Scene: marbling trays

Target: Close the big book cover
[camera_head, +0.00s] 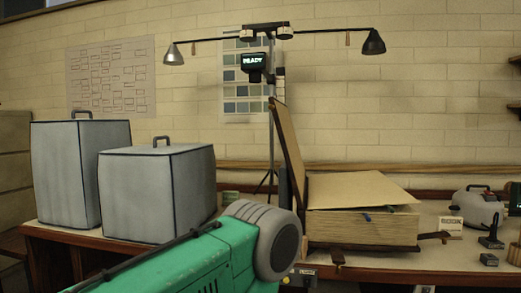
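The big book (362,228) lies on the table, with its thick block of tan pages facing me. Its tan cover (287,140) stands up at the left side, close to upright and leaning a little left. A green arm of mine with a grey rounded end comes in from the lower left and covers the area just left of the book. No fingertips of my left gripper show. My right gripper is out of view.
Two grey covered boxes (80,175) (160,195) stand on the table (75,238) at left. A lamp stand (270,110) with a small screen rises behind the book. A small "BOOK" sign (451,226), a grey case (478,207) and small dark items (490,242) sit at right.

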